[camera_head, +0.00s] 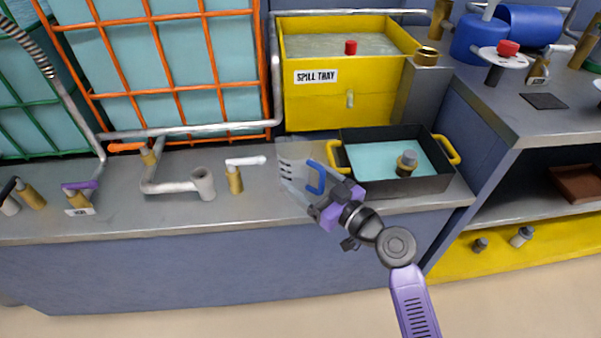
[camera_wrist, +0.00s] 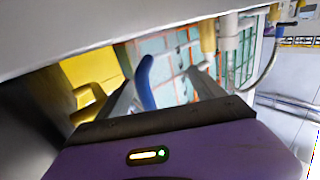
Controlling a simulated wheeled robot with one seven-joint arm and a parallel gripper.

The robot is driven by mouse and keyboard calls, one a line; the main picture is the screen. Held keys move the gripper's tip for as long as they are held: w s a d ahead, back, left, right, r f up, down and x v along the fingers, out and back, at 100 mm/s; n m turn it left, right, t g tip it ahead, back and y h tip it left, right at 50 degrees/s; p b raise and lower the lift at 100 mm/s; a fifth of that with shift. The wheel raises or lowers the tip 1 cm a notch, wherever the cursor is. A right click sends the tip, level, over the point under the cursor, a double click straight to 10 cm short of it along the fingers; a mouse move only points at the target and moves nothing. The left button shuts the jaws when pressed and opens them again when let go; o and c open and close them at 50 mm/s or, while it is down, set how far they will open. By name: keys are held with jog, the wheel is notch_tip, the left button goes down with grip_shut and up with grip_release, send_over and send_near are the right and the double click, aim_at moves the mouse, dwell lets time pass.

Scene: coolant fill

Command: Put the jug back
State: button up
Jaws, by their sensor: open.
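The jug (camera_head: 293,172) is clear, with dark marks on its side and a blue handle (camera_head: 316,178). It stands on the grey counter, just left of the black tray, and looks upright. My gripper (camera_head: 325,196) is at the handle side of the jug, with its jaws open. In the wrist view the blue handle (camera_wrist: 146,82) shows between the two open fingers of my gripper (camera_wrist: 168,85), nearer the left finger. I cannot tell whether a finger touches it. The jug's clear body is hard to make out there.
The black tray (camera_head: 398,187) with yellow handles holds pale blue liquid and a capped fitting. The yellow spill tray (camera_head: 333,105) stands behind. A white-levered valve (camera_head: 235,176) and an open pipe end (camera_head: 203,184) stand left of the jug. The counter's front edge (camera_head: 200,229) is clear.

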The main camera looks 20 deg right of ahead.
jog(key=v, duration=1)
jog(key=shift+r, duration=0.1)
jog(key=shift+s, duration=0.1)
jog(key=s+a+f+m+g+h, duration=0.1)
jog(key=s+f+m+g+h, duration=0.15)
jog(key=s+f, duration=0.35)
jog(key=s+a+f+m+g+h, duration=0.1)
jog(key=s+f+m+h, duration=0.2)
jog(key=s, duration=0.6)
jog(key=s+a+r+n, duration=0.1)
jog(key=s+r, duration=0.3)
jog(key=s, duration=0.4)
jog(key=s+a+r+n+t, duration=0.1)
jog(key=s+r, duration=0.3)
jog(key=s, duration=0.4)
jog(key=shift+s+a, duration=0.25)
jog(key=shift+a, duration=0.3)
jog(key=shift+r, duration=0.2)
